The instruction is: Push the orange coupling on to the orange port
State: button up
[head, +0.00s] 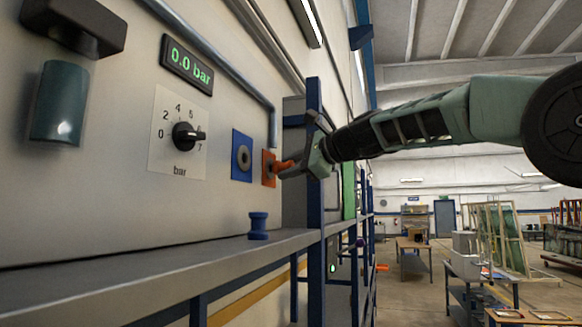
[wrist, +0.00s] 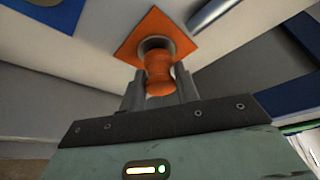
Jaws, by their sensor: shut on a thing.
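The orange coupling (head: 284,165) is held in my gripper (head: 302,166), whose fingers are shut on it. In the wrist view the coupling (wrist: 159,76) stands between the two fingers of my gripper (wrist: 160,92). The orange port (head: 267,168) is a square orange plate on the wall. In the wrist view its plate (wrist: 136,42) and a grey ring lie right behind the far end of the coupling. The coupling lines up roughly with the ring. Whether it is seated on the port or just touching it, I cannot tell.
A blue port (head: 242,156) is on the wall left of the orange one. A blue coupling (head: 258,226) stands on the grey shelf (head: 170,264) below. A blue post (head: 315,180) rises close to my gripper. A pressure dial (head: 186,135) and a 0.0 bar display (head: 188,65) are further left.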

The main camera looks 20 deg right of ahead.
jog(key=shift+w+a, duration=0.25)
jog(key=shift+a, duration=0.1)
jog(key=o, duration=1)
jog(key=shift+s+d, duration=0.3)
jog(key=b+v, duration=0.3)
jog(key=v, duration=0.5)
jog(key=b+v, duration=0.3)
jog(key=v, duration=0.5)
jog(key=shift+s+r, duration=0.25)
